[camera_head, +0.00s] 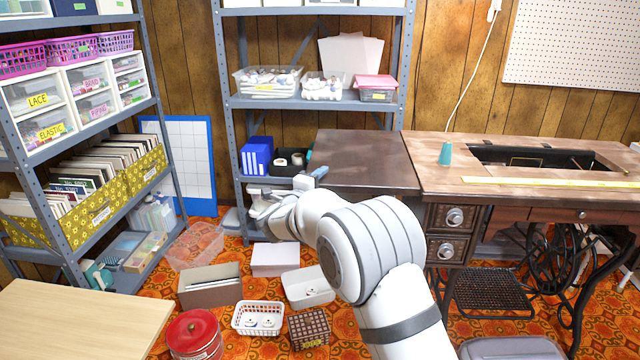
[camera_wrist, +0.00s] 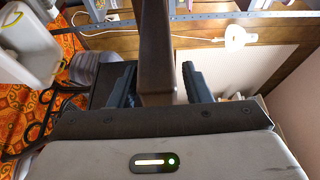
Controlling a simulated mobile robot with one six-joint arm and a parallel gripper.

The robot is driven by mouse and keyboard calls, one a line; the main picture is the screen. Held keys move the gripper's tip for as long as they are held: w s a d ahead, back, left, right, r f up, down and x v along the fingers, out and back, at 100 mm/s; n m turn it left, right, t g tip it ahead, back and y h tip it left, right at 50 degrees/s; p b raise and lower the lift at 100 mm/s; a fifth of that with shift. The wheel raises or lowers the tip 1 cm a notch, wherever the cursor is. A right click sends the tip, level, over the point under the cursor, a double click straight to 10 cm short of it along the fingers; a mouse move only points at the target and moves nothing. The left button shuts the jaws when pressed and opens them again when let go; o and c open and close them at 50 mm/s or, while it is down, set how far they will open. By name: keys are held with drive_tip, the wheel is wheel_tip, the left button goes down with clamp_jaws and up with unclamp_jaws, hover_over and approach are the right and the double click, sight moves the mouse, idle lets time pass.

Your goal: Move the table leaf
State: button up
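The table leaf (camera_head: 362,160) is a dark brown board at the left end of the sewing table (camera_head: 440,185). It looks level with the tabletop. My gripper (camera_head: 318,175) is at the leaf's left edge, partly hidden by my arm in the head view. In the wrist view the leaf (camera_wrist: 155,45) shows edge-on between the two dark fingers of my gripper (camera_wrist: 160,88). A narrow gap seems to show between the leaf and the right finger, so my fingers look open around the edge; contact on the left is unclear.
A grey metal shelf (camera_head: 310,103) stands behind the leaf, close to my gripper. Boxes and baskets, including a white basket (camera_head: 258,318) and a red tin (camera_head: 194,335), crowd the floor below. A teal cone (camera_head: 446,154) and yellow ruler (camera_head: 550,182) are on the tabletop.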

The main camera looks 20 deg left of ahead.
clamp_jaws()
idle(0.3)
drive_tip(key=shift+d+r+m+p, duration=0.15)
drive_tip(key=shift+r+m+p, duration=0.4)
drive_tip(key=shift+r, duration=0.8)
drive_tip(key=shift+f, duration=0.1)
drive_tip(key=shift+o, duration=0.4)
unclamp_jaws()
drive_tip(key=shift+s, duration=0.15)
